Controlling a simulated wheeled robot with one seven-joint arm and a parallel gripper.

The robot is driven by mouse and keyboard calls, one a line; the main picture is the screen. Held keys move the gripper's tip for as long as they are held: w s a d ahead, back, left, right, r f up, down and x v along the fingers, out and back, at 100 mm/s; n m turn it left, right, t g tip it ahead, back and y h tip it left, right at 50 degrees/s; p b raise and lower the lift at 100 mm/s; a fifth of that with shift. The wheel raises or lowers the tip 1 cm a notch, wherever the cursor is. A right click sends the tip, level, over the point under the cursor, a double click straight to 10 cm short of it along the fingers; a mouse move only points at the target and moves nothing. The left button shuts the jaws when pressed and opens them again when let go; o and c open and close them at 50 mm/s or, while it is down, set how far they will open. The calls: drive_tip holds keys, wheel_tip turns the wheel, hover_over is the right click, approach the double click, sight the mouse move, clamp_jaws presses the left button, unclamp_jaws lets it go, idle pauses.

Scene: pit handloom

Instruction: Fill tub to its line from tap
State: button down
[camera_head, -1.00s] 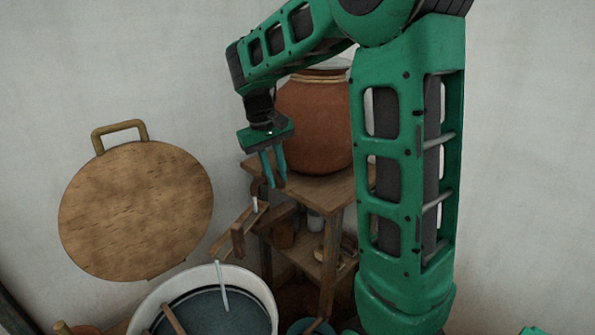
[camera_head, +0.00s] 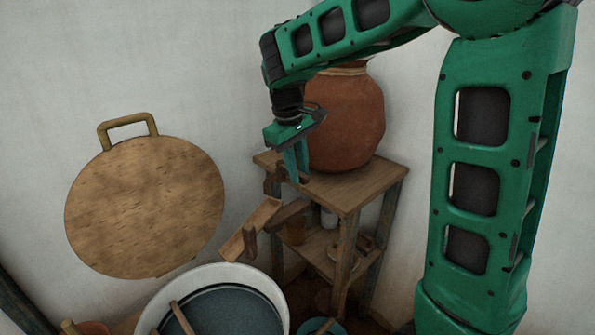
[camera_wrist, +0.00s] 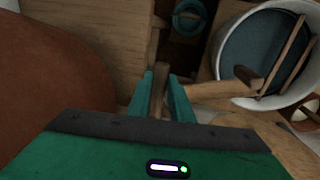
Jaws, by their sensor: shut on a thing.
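The white-rimmed tub (camera_head: 268,283) stands at the bottom of the head view, holding dark blue-grey water (camera_head: 235,310). A dark line runs inside its wall; I cannot tell exactly how the water sits against it. My gripper (camera_head: 299,178) is at the stand's left edge, beside the clay pot (camera_head: 345,115). In the wrist view, its fingers (camera_wrist: 162,85) are shut on a narrow wooden piece (camera_wrist: 159,92), apparently the tap's handle. The tap's body is mostly hidden. A wooden trough (camera_head: 250,230) slopes from below the gripper toward the tub. No falling water shows now.
The wooden stand (camera_head: 350,190) carries the pot, with small vessels on its lower shelf. A round wooden board (camera_head: 145,205) with a handle is by the wall at left. Sticks (camera_wrist: 285,60) rest in the tub. A small blue-green bowl (camera_wrist: 187,18) is near the stand.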

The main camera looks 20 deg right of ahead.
drive_tip(key=c, duration=1.6)
unclamp_jaws()
drive_tip(key=r, duration=0.3)
drive_tip(key=a+r, duration=0.1)
drive_tip(key=r, duration=0.3)
drive_tip(key=a+r, duration=0.1)
drive_tip(key=r, duration=0.2)
drive_tip(key=shift+s+r, duration=0.25)
drive_tip(key=shift+s, duration=0.05)
